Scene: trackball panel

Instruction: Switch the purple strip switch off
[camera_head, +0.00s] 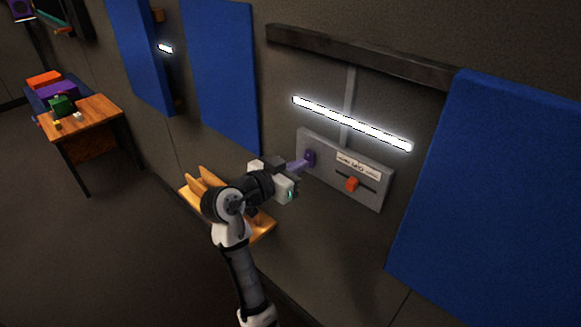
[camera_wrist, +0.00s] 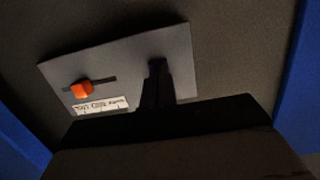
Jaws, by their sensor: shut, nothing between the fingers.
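The grey switch panel (camera_head: 330,184) is on the wall at centre right in the head view, and it also shows in the wrist view (camera_wrist: 120,62). The purple strip switch (camera_head: 311,157) is at the panel's left end. My gripper (camera_head: 301,163) is shut with nothing held, its fingertips at or very near the purple switch. In the wrist view, my dark fingers (camera_wrist: 157,72) reach the panel and cover most of the switch. Contact cannot be told. The white light strip (camera_head: 350,122) above the panel is lit.
An orange slider (camera_head: 352,184) sits in a slot under a white label (camera_head: 358,165) on the same panel. Blue wall panels (camera_head: 222,70) flank the area, with another at right (camera_head: 490,190). A wooden shelf (camera_head: 262,228) is below my arm.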

